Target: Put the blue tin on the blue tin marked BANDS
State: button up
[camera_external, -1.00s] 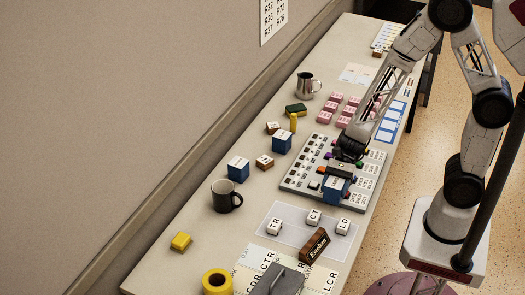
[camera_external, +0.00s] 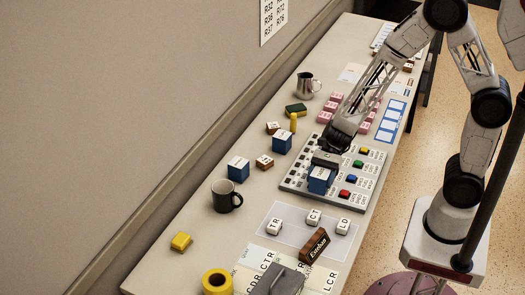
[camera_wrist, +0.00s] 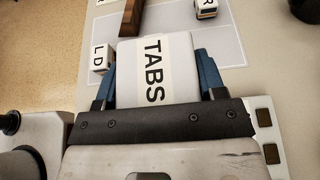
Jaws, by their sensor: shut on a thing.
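My gripper (camera_external: 324,164) is shut on a blue tin (camera_external: 320,181) with a white top, above the grey panel. In the wrist view the tin's label reads TABS (camera_wrist: 155,72), and the dark blue gripper fingers sit on both sides of it. Two other blue tins with white labelled tops stand on the table to the left: a nearer one (camera_external: 238,170) and a farther one (camera_external: 282,143). Their labels are too small to read, so I cannot tell which is marked BANDS.
The grey panel (camera_external: 368,179) with coloured buttons lies under my gripper. A dark mug (camera_external: 225,197) stands close to the nearer tin. A metal jug (camera_external: 307,86) stands farther back.

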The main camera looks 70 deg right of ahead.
jog(key=w+d+r, duration=0.2)
jog(key=w+r, duration=0.1)
jog(key=w, duration=0.4)
jog(key=w+d+r, duration=0.2)
jog(key=w+r, duration=0.1)
jog(key=w, duration=0.5)
jog(key=shift+w+d, duration=0.15)
jog(key=shift+w, duration=0.15)
jog(key=shift+w+r, duration=0.1)
jog(key=shift+w, duration=0.05)
send_over(238, 162)
jog(key=shift+f, duration=0.75)
jog(key=shift+f, duration=0.1)
jog(key=shift+f, duration=1.65)
jog(key=shift+f, duration=0.15)
jog(key=o, duration=1)
